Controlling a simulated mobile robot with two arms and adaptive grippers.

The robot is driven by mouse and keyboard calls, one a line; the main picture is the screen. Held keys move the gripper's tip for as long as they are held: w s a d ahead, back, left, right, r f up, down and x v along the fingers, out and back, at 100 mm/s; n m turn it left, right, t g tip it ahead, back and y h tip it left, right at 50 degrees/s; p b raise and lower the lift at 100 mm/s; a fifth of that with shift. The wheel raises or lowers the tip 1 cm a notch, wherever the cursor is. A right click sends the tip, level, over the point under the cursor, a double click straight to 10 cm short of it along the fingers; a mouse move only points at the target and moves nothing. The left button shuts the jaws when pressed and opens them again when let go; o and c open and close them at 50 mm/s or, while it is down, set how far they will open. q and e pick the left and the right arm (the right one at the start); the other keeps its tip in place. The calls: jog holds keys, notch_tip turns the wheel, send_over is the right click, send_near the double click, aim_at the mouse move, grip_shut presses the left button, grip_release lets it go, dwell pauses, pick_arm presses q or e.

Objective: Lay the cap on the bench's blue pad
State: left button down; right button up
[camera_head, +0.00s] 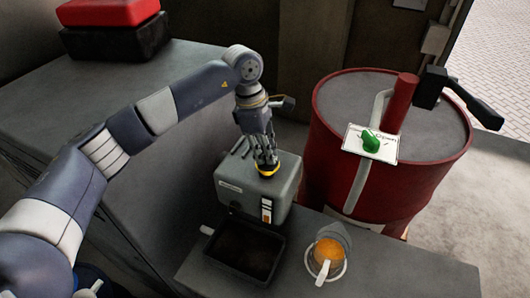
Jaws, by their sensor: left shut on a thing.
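My left gripper (265,160) points down over a grey box-shaped housing (248,190). Its fingers are shut on a yellow round cap (267,171) at the top of this housing. The fingers hide part of the cap, and I cannot tell whether it still touches the housing. I cannot make out the blue pad for certain in this view. My right gripper is not in view.
A black open tray (245,248) lies in front of the housing, and a jug with orange contents (328,250) stands to its right. A red drum (335,110) with a pump and a sign stands at right. A red-and-black case (112,30) sits on the grey surface at back left.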

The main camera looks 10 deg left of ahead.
pick_arm(q)
jog(key=shift+s+r, duration=0.15)
jog(key=shift+r, duration=0.4)
jog(key=shift+r+p, duration=0.5)
jog(key=shift+r, duration=0.95)
